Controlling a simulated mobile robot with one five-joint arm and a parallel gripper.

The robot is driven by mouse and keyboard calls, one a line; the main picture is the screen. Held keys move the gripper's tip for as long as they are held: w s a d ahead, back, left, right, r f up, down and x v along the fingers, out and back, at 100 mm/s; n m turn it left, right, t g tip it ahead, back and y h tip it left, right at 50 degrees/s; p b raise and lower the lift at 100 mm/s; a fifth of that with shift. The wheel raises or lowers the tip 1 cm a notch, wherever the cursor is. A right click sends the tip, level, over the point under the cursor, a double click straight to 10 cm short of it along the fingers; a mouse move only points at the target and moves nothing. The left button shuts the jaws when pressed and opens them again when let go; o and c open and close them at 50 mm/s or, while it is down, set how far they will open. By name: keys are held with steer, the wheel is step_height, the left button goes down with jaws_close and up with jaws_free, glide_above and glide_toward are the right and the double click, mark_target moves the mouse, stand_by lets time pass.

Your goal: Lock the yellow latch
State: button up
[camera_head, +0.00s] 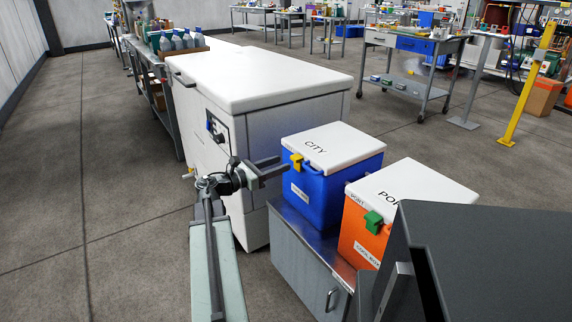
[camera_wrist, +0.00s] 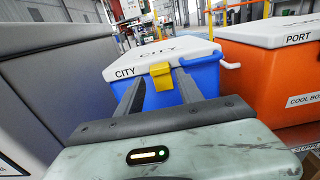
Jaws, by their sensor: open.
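The yellow latch (camera_head: 296,160) sits at the front edge of the white lid (camera_head: 333,143) of the blue box (camera_head: 322,198), which is marked CITY. The lid looks closed. In the wrist view the latch (camera_wrist: 161,77) has a bent shape at the lid's edge; I cannot tell whether it is locked. My gripper (camera_head: 277,166) is open and empty in front of the blue box, pointing at the latch. In the wrist view its two fingers (camera_wrist: 158,86) stand left and right of the latch, with the latch between them in the picture. Contact cannot be told.
An orange box (camera_head: 364,232) marked PORT, with a green latch (camera_head: 373,222), stands right of the blue box on the same metal cabinet (camera_head: 300,262). A large white chest freezer (camera_head: 250,85) stands behind and left. A dark grey block fills the lower right. Floor is free at left.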

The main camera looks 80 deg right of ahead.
mark_target(293, 158)
steer(key=shift+x, duration=1.9)
jaws_close()
steer(key=shift+s+r+p, duration=0.1)
steer(key=shift+r+p, duration=0.4)
steer(key=shift+p, duration=0.55)
steer(key=shift+s+d+r+t+y+p, duration=0.15)
steer(key=shift+t+y+p, duration=0.3)
steer(key=shift+p, duration=0.5)
steer(key=shift+d+r+t+p, duration=0.15)
steer(key=shift+t+p, duration=0.1)
steer(key=shift+p, duration=0.4)
steer(key=shift+s+f+y+p, duration=0.15)
steer(key=shift+f+y+p, duration=0.15)
steer(key=shift+p, duration=0.2)
steer(key=shift+f+t, duration=0.15)
steer(key=shift+t, duration=0.15)
